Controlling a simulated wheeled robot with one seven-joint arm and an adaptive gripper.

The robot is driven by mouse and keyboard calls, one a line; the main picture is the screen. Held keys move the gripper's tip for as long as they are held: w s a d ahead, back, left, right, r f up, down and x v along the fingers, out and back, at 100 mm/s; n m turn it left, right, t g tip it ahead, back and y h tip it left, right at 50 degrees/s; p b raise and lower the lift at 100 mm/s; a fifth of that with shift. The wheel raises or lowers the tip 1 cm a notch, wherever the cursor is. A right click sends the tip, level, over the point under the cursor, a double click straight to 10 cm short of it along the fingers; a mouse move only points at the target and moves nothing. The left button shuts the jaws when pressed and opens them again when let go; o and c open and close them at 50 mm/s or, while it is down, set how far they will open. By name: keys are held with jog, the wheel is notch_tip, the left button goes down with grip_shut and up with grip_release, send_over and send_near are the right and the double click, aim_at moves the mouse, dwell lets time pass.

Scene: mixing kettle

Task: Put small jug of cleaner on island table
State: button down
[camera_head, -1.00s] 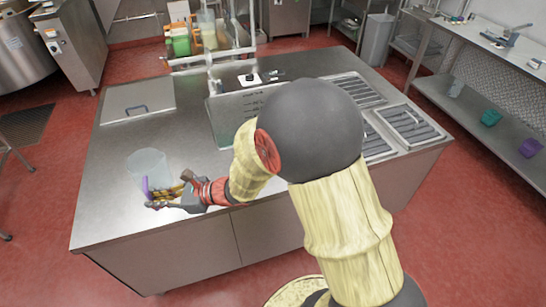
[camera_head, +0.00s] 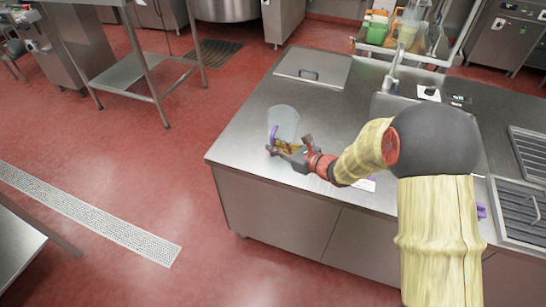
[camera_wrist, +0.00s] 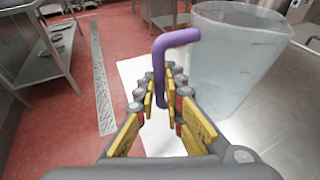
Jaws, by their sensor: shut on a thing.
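The small jug (camera_head: 284,122) is clear, with a purple handle. It stands upright at the left part of the steel island table (camera_head: 240,140), on or just above the top; I cannot tell which. My gripper (camera_head: 277,149) is shut on its purple handle, which also shows between the yellow finger pads in the wrist view (camera_wrist: 160,75). The jug body (camera_wrist: 232,55) is right of the fingers there. Its base is partly hidden by my gripper. A white sheet-like patch (camera_wrist: 130,75) lies beneath the fingers in the wrist view.
A closed lid with a handle (camera_head: 312,66) is at the table's back left. A sink and tap (camera_head: 392,75) lie to the right, with grated panels (camera_head: 525,205) at far right. Red floor (camera_head: 150,180) is open to the left, with a drain strip (camera_head: 90,215).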

aim_at(273, 154)
jog(key=shift+w+a+f, duration=0.25)
jog(key=shift+w+f, duration=0.35)
jog(key=shift+f, duration=0.15)
jog(key=shift+w+a+f+b, duration=0.15)
jog(key=shift+f+b, duration=0.4)
jog(key=shift+f, duration=0.35)
jog(key=shift+w+d+f+b, duration=0.1)
jog(key=shift+f+b, duration=0.45)
jog(key=shift+f, duration=0.35)
jog(key=shift+f, duration=0.15)
jog(key=c, duration=1.9)
grip_release()
